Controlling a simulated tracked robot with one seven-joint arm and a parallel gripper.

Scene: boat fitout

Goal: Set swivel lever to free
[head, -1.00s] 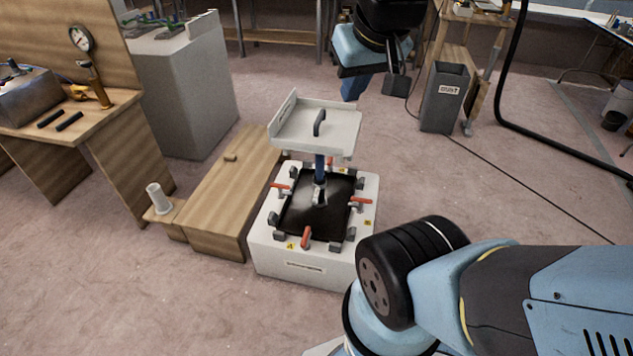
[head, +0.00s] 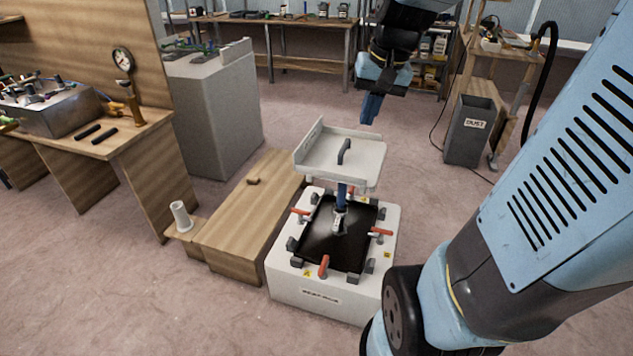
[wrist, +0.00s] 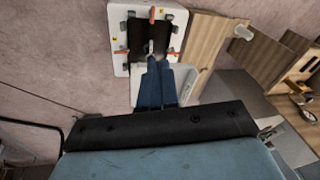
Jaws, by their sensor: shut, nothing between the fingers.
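A white box (head: 318,297) with a black recessed top stands on the floor, with several red-orange levers (head: 323,266) and grey clamps around its rim. A blue post (head: 342,194) with a small grey fitting (head: 339,220) rises from the recess. Above it is a white tray (head: 335,173) with a dark upright handle (head: 344,151). I cannot tell which part is the swivel lever. My gripper (head: 370,110) is shut and empty, pointing down above and just beyond the tray's right side. In the wrist view its blue fingers (wrist: 157,85) are together, covering part of the scene below; the red levers (wrist: 152,16) show beyond.
A low wooden bench (head: 252,205) with a white cylinder (head: 180,216) stands left of the box. A grey dust bin (head: 470,130) is behind right. A wooden workbench (head: 110,140) is at left, a grey cabinet (head: 215,115) behind. My arm covers the right foreground.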

